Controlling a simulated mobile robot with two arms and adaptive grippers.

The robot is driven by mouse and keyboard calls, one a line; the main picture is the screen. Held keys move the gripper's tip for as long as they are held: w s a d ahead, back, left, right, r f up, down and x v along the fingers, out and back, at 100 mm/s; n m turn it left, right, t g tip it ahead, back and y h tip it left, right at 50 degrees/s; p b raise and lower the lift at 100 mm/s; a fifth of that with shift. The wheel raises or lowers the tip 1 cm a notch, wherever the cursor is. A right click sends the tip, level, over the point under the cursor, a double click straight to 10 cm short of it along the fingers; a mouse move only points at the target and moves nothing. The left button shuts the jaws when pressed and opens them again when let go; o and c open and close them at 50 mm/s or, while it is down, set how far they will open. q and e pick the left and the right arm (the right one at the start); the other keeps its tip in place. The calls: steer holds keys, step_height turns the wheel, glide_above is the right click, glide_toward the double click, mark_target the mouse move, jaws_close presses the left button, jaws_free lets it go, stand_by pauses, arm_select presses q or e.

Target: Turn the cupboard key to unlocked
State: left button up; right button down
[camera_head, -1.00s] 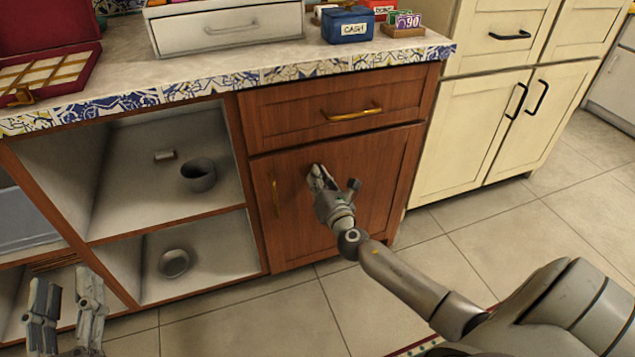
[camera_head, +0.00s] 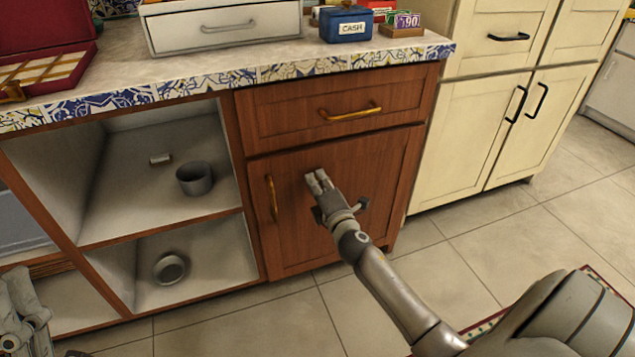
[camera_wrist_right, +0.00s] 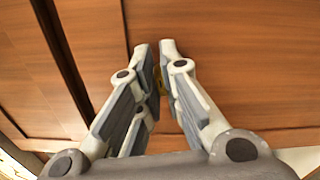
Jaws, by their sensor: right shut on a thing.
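The wooden cupboard door (camera_head: 350,170) is closed, with a vertical brass handle (camera_head: 271,198) near its left edge. My right gripper (camera_head: 316,178) is at the upper middle of the door, its fingers pointing at the wood. In the right wrist view my right gripper (camera_wrist_right: 158,68) has its fingertips close together around a small brass piece (camera_wrist_right: 166,78), which looks like the key. Most of this piece is hidden by the fingers, so its turn angle cannot be told. My left gripper (camera_head: 22,305) is at the lower left, partly out of frame, away from the cupboard.
Above the door is a closed drawer with a brass handle (camera_head: 350,112). Open shelves to the left hold a grey cup (camera_head: 194,179) and a round bowl (camera_head: 170,268). A blue cash box (camera_head: 346,24) stands on the counter (camera_head: 230,60).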

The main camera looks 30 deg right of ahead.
steer(key=shift+w+d+r+m, duration=0.1)
steer(key=shift+d+r+m, duration=0.1)
steer(key=shift+m, duration=0.9)
steer(key=c, duration=1.6)
jaws_free()
steer(key=shift+f, duration=0.15)
steer(key=v, duration=1.2)
steer(key=shift+a, duration=0.15)
